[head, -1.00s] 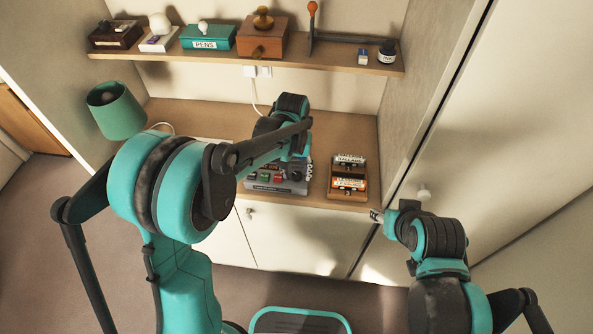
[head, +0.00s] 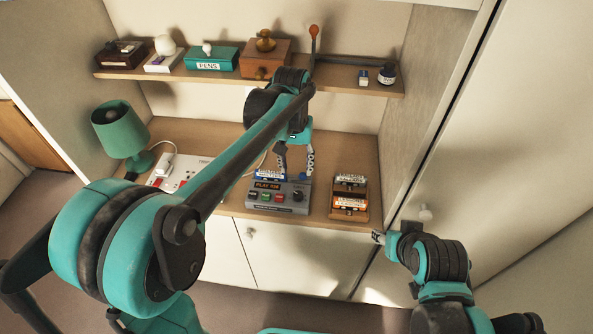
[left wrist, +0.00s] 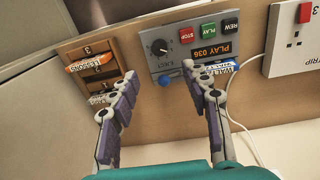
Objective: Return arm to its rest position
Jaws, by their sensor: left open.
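My left arm reaches across the head view from the left. Its gripper (head: 296,165) is open and empty, with its fingers pointing down above the back of the desk. In the left wrist view the gripper (left wrist: 160,80) has its two purple-padded fingers spread apart. The grey tape player (head: 284,197) lies beyond the fingertips; in the wrist view the player (left wrist: 190,50) has a lit display reading PLAY 036. A blue-and-white labelled tape (head: 268,174) sits at the player's back edge. My right gripper (head: 380,237) is low at right, its jaws too small to read.
A wooden rack (head: 348,215) with labelled tapes stands right of the player. A white power strip (head: 190,165) and green lamp (head: 121,132) are at left. A shelf (head: 310,84) with boxes and ink bottles hangs above and behind. The cabinet side (head: 408,130) bounds the right.

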